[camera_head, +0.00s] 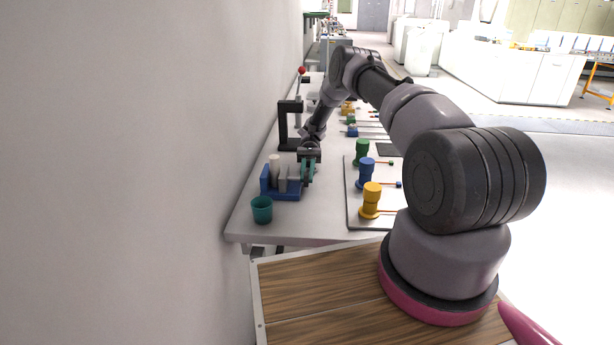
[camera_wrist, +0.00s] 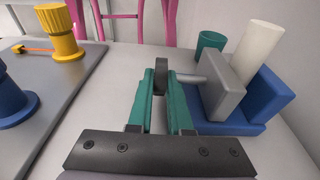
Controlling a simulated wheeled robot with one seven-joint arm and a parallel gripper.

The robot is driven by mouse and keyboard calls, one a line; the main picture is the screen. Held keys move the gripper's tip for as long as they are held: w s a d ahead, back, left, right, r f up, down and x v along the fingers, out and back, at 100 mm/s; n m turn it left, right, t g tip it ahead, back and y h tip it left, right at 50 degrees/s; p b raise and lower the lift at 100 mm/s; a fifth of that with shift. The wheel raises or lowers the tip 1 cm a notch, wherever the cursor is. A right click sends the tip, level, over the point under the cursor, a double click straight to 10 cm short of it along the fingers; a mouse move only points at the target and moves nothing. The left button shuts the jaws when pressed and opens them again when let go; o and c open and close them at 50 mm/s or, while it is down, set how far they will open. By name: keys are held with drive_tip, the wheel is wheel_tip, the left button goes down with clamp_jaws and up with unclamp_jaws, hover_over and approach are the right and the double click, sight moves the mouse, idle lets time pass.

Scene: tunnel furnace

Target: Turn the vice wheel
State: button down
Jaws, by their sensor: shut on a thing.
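The vice (camera_head: 284,193) stands on the bench with a blue base and light grey jaws. It also shows at the right of the wrist view (camera_wrist: 250,112). A white cylinder (camera_wrist: 258,52) stands upright at its jaws. The dark grey vice wheel (camera_wrist: 161,76) sits at the end of a grey shaft (camera_wrist: 187,78) on the side facing my gripper. My gripper (camera_head: 307,172) is low beside the vice. In the wrist view, its teal fingers (camera_wrist: 161,84) are shut on the wheel, one on each side. The wheel is hidden in the head view.
A teal cup (camera_head: 262,210) stands close to the vice near the bench's front corner. A grey board with green, blue and yellow (camera_head: 371,198) knobbed pieces with levers lies to the right. A black frame (camera_head: 284,125) stands behind the vice. A wall borders the left side.

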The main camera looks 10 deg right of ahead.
drive_tip(key=c, duration=0.8)
unclamp_jaws()
drive_tip(key=shift+c, duration=0.2)
wheel_tip(320, 180, up, 10)
